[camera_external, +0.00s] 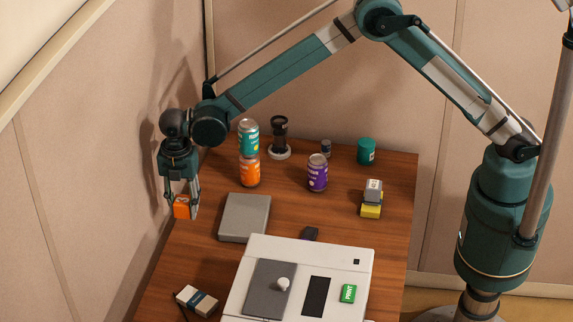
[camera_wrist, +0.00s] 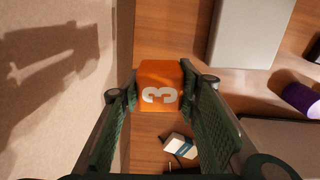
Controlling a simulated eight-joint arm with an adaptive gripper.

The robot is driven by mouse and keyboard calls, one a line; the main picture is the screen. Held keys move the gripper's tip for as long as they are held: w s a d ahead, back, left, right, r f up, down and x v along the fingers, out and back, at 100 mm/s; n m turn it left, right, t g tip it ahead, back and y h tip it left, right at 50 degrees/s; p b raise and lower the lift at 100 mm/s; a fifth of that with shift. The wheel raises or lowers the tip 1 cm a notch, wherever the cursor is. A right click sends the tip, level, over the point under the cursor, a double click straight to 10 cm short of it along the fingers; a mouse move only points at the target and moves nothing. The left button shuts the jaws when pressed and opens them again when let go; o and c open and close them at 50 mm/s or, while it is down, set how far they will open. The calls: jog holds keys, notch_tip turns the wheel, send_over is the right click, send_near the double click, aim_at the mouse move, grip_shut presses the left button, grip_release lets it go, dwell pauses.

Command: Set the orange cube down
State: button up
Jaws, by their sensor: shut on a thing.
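An orange cube (camera_wrist: 160,88) with a white 3 on it is held between the fingertips of my gripper (camera_wrist: 158,98) in the wrist view. In the external view the cube (camera_external: 182,207) shows at the lower end of my gripper (camera_external: 181,203), over the far left edge of the wooden table (camera_external: 200,258), close to the wall. My gripper points downward and is shut on the cube. The cube appears to be above the table; the exact gap under it cannot be told.
A grey flat box (camera_external: 245,217) lies right of my gripper. Stacked teal (camera_external: 248,138) and orange (camera_external: 249,171) cans and a purple can (camera_external: 317,172) stand behind it. A white machine (camera_external: 250,285) fills the front. A small white box (camera_external: 196,300) lies front left. Bare wood lies between.

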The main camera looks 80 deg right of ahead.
jog(key=m+b, duration=0.1)
send_over(201, 213)
jog(key=shift+f, duration=0.1)
jog(key=shift+a+f+b, duration=0.1)
jog(key=shift+f+b, duration=0.3)
jog(key=shift+f, duration=2.6)
jog(key=shift+f, duration=1.85)
jog(key=shift+f+b, duration=0.2)
jog(key=shift+b, duration=0.15)
jog(key=o, duration=0.9)
jog(key=shift+r, duration=0.15)
